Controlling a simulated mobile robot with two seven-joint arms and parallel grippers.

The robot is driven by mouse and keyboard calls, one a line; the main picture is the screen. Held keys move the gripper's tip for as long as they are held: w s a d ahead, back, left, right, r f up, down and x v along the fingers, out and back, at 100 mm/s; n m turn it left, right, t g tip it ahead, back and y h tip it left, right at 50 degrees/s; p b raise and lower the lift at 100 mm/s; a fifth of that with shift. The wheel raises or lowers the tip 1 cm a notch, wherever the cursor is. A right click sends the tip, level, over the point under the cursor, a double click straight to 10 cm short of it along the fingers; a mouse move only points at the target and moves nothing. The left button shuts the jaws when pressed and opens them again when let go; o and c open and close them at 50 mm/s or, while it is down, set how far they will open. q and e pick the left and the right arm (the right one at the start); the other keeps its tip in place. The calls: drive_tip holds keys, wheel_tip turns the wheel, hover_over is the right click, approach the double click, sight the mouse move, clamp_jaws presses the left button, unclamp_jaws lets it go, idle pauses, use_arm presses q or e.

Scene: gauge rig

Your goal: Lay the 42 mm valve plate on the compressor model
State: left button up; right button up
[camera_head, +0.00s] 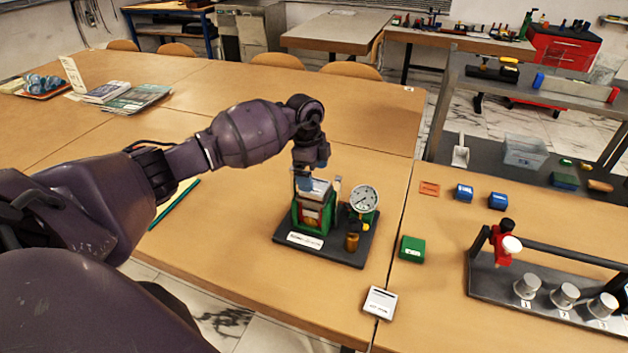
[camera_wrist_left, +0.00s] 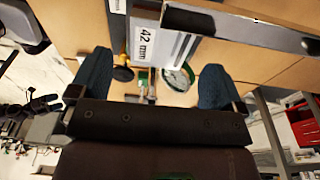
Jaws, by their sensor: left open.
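The compressor model stands on a dark base (camera_head: 350,248) on the wooden table. It has a green and red body (camera_head: 312,215), a round dial gauge (camera_head: 363,199) and a brass part (camera_head: 352,242). A pale grey plate (camera_head: 319,187) shows at the top of the body, partly hidden by my gripper. In the left wrist view a "42 mm" label (camera_wrist_left: 145,43) shows on a flat pale piece. My left gripper (camera_head: 310,182) is just above the body, its blue fingers wide apart (camera_wrist_left: 155,85). I see no grip on the plate. My right gripper is out of view.
A dark rack (camera_head: 545,290) with metal cups stands further right. The table behind the model is clear.

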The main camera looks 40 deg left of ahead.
use_arm(q)
wheel_tip(320, 180, up, 8)
drive_tip(key=a, duration=0.1)
drive_tip(key=s+d+f+m+t+h, duration=0.1)
drive_tip(key=s+d+f+t+h, duration=0.3)
drive_tip(key=d+h, duration=0.5)
drive_tip(key=s+d+f+m+t+h, duration=0.2)
drive_tip(key=s+d+f+h, duration=0.35)
drive_tip(key=d, duration=0.65)
drive_tip(key=s+a+f+n+t+y, duration=0.3)
drive_tip(key=s+n+y, duration=0.1)
drive_tip(key=n+y, duration=0.1)
drive_tip(key=s+a+f+n+t+y, duration=0.2)
drive_tip(key=s+f+n+y, duration=0.2)
drive_tip(key=n+y, duration=0.1)
drive_tip(key=s+a+f+n+t+y, duration=0.3)
drive_tip(key=s+f+n+y, duration=0.1)
drive_tip(key=s+n+y, duration=0.1)
drive_tip(key=shift+a+f+n+t, duration=0.1)
drive_tip(key=shift+a+n+t, duration=0.2)
drive_tip(key=shift+n, duration=0.2)
drive_tip(key=s+f+n+g+y, duration=0.1)
drive_tip(key=s+f+g, duration=0.2)
drive_tip(key=s, duration=0.4)
drive_tip(key=shift+s+a+f+g, duration=0.25)
drive_tip(key=shift+a+f+g, duration=0.05)
drive_tip(key=shift+f, duration=0.55)
